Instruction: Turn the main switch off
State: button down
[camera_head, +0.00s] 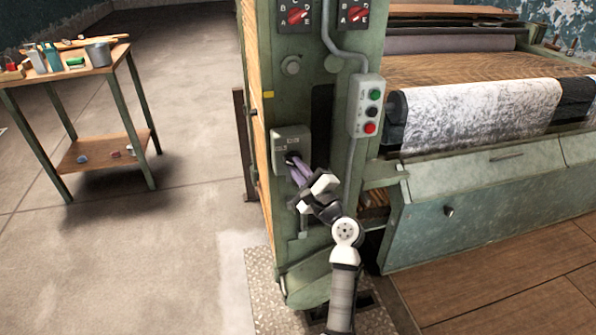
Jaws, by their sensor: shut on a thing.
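The main switch appears to be the grey box (291,138) on the green machine post, with small markings too blurred to read. My gripper (294,163) reaches up from below right to the lower part of this box. Its purple-grey fingers are shut on the switch's handle. The handle is mostly hidden by the fingers, so I cannot tell which way it points.
A button box (367,106) with green, dark and red buttons hangs right of my gripper. Two red rotary knobs (297,15) (356,14) sit higher up. A tool table (88,68) stands left. The floor (190,120) between is clear.

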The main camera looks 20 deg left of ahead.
jog(key=n+g, duration=0.1)
jog(key=n, duration=0.3)
jog(key=shift+n+g+h, duration=0.3)
jog(key=shift+n+g, duration=0.1)
jog(key=shift+n+g+h, duration=0.4)
jog(key=shift+n, duration=0.9)
jog(key=c, duration=1.5)
grip_release()
jog(key=shift+o, duration=0.2)
jog(key=b+v, duration=0.1)
jog(key=v, duration=1.3)
jog(key=shift+b, duration=0.4)
jog(key=shift+a, duration=0.1)
